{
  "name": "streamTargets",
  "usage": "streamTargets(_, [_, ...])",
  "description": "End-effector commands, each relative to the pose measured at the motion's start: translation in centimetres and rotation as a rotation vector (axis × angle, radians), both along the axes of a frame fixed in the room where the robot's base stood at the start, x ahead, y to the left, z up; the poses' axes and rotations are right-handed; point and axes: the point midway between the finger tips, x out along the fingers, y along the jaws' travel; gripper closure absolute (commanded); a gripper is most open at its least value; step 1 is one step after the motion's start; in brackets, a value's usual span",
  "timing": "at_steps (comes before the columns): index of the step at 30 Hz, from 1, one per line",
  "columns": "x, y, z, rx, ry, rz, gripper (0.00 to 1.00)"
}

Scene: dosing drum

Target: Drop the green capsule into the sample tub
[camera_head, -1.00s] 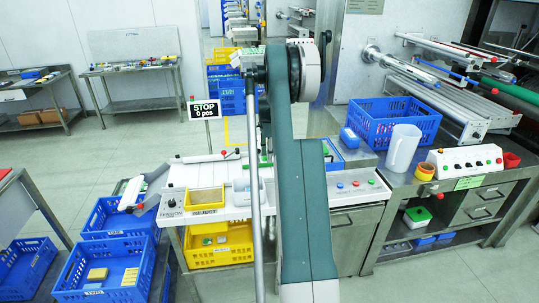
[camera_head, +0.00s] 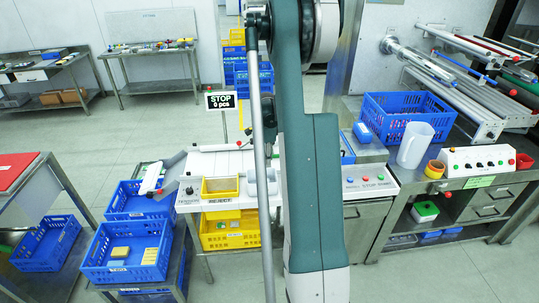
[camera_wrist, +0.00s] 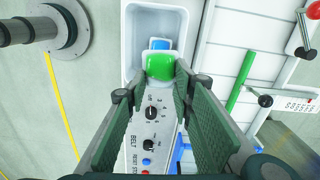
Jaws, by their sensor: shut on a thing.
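My gripper (camera_wrist: 158,76) is shut on the green capsule (camera_wrist: 160,66), which sits between its fingertips in the wrist view. The capsule overlaps the near end of a long white tub (camera_wrist: 134,45) in that view. I cannot tell its height above the tub. A small blue thing (camera_wrist: 159,44) shows inside the tub, just beyond the capsule. In the head view my arm hides the gripper and the capsule. A pale tub (camera_head: 263,188) stands beside a yellow bin there; I cannot tell if it is the same tub.
A control panel (camera_wrist: 152,130) with knobs lies below the fingers. A green rod (camera_wrist: 239,78) lies to the right. In the head view, the yellow reject bin (camera_head: 220,196), a blue crate (camera_head: 375,128) and a clear jug (camera_head: 414,145) stand around the bench.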

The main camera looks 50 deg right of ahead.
Motion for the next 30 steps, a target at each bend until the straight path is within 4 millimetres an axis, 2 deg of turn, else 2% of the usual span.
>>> streamTargets(17, [0.0, 0.1, -0.4, 0.000, 0.000, 0.000, 0.82])
streamTargets(30, [0.0, 0.1, -3.7, 0.000, 0.000, 0.000, 0.82])
